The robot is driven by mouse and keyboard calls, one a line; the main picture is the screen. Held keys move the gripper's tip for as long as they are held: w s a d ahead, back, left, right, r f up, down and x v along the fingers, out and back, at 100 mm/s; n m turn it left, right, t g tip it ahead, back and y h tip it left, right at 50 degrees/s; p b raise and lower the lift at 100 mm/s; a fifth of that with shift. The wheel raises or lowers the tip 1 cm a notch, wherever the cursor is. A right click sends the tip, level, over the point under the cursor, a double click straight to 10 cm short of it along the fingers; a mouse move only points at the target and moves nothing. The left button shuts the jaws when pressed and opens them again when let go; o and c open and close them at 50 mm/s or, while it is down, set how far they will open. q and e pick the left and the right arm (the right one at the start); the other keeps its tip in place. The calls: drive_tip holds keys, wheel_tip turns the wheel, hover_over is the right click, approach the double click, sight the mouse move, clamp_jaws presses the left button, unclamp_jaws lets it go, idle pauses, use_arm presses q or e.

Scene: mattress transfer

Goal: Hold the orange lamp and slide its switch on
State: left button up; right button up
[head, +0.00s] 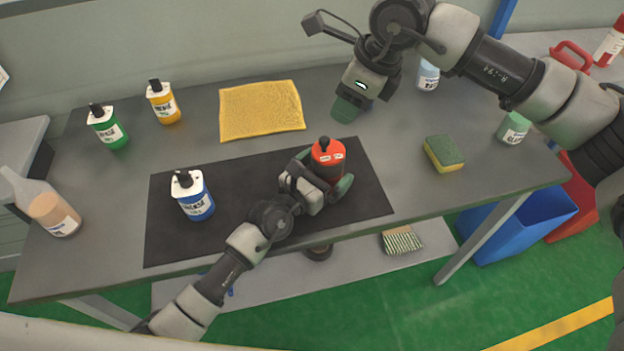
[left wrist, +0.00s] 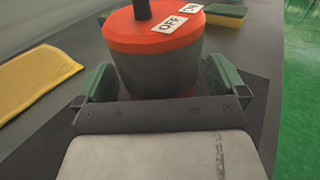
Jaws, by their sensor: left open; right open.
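The orange lamp (head: 328,152) has a red-orange top and a dark grey body. It stands upright on the black mat (head: 230,235). Its black knob sticks up from the top; the left wrist view shows the lamp (left wrist: 150,50) with white OFF and ON labels, the knob on the OFF label's side. My left gripper (head: 323,170) is open, its green fingers on either side of the lamp; in the left wrist view gaps show beside the body. My right gripper (head: 347,108) is open and empty, up and right of the lamp, pointing down.
A yellow cloth (head: 261,109) lies behind. A sponge (head: 443,153) and green-white jar (head: 513,128) are right. A blue bin (head: 520,222) stands below.

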use_arm(q)
drive_tip(key=shift+w+d, duration=0.3)
drive_tip(key=shift+w, duration=0.1)
